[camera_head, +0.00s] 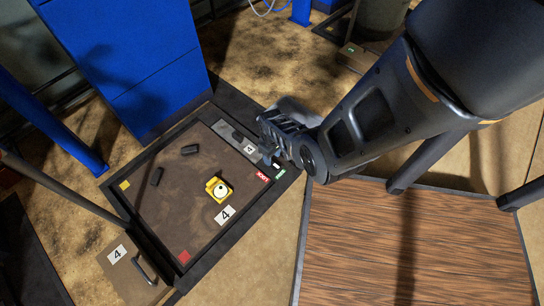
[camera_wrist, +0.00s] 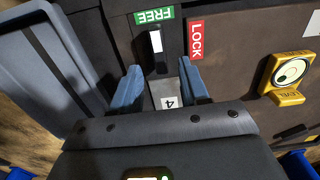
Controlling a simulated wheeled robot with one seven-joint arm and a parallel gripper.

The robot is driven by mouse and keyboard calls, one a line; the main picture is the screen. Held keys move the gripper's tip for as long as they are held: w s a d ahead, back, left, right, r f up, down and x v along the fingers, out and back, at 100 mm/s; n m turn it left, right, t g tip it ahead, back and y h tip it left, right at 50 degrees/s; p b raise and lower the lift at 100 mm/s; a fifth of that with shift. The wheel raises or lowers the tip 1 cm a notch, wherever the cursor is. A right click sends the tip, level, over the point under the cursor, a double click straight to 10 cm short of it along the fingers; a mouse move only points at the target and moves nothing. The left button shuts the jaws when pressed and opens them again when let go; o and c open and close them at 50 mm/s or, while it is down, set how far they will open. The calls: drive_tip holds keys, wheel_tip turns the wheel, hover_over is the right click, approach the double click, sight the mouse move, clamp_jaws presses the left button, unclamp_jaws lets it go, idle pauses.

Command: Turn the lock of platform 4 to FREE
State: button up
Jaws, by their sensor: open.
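The lock of platform 4 shows in the wrist view as a dark lever with a white stripe (camera_wrist: 156,42). The stripe points at the green FREE label (camera_wrist: 155,16); the red LOCK label (camera_wrist: 196,40) is to its right. The lock's grey plate marked 4 (camera_wrist: 168,101) lies below, between the fingers in the picture. My gripper (camera_wrist: 159,68) is open, with one blue finger on each side of the plate and the tips just below the striped part. Contact cannot be told. In the head view my gripper (camera_head: 274,148) hangs over the platform's right edge and hides part of the lock.
The brown platform 4 (camera_head: 170,220) carries a yellow bubble level (camera_head: 219,189) and small dark blocks (camera_head: 190,150). A blue cabinet (camera_head: 130,60) stands behind it. A wooden board (camera_head: 400,240) lies to the right. A blue post (camera_head: 50,125) stands left.

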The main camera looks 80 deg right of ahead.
drive_tip(key=shift+r+p, duration=0.85)
drive_tip(key=shift+r, duration=0.95)
